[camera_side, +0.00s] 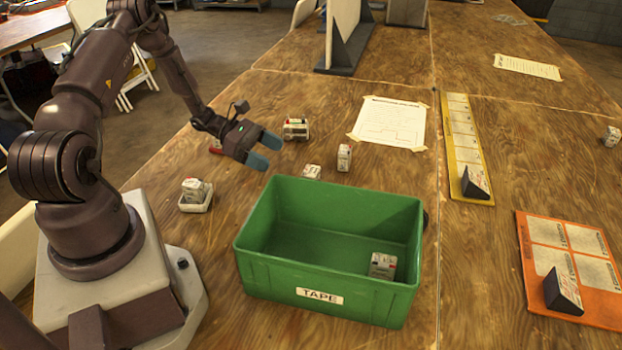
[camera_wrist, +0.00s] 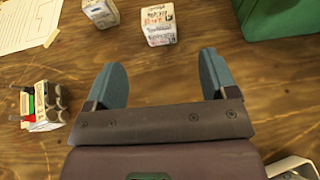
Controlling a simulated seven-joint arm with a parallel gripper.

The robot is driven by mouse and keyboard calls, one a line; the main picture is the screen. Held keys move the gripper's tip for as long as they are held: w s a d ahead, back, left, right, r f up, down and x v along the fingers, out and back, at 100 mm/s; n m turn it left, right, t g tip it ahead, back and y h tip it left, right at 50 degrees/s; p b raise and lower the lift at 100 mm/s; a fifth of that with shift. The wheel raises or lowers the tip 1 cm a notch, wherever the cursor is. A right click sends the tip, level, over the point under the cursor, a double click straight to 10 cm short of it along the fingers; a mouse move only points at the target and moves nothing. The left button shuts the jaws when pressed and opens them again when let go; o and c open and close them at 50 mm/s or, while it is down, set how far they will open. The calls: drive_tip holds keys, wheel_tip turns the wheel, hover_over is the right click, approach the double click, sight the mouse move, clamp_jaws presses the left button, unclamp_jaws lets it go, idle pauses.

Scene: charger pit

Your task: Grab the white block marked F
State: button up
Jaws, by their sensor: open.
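Several small white blocks with printed labels are in view; I cannot read an F on any of them. One lies on the table by the green bin's back edge (camera_side: 312,172); a white block beyond my fingertips in the wrist view (camera_wrist: 158,25) appears to be the same one. Another stands upright farther back (camera_side: 345,158), and a white block shows at the wrist view's top (camera_wrist: 100,12). One sits in the small white tray (camera_side: 195,207), one in the bin (camera_side: 383,265), one at the far right (camera_side: 612,136). My gripper (camera_side: 264,150) is open and empty above the table (camera_wrist: 160,65).
The green bin labelled TAPE (camera_side: 320,308) has high walls and stands right of my gripper. A device with round terminals (camera_side: 295,129) is behind my gripper and left in the wrist view (camera_wrist: 42,105). A taped paper (camera_side: 390,122), yellow strip (camera_side: 465,140) and orange board (camera_side: 540,228) lie rightward.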

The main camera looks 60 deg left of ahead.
sight(315, 176)
drive_tip(key=x, duration=0.6)
drive_tip(key=shift+d, duration=0.1)
drive_tip(key=shift+x, duration=3.15)
drive_tip(key=shift+w, duration=0.15)
drive_tip(key=c, duration=1)
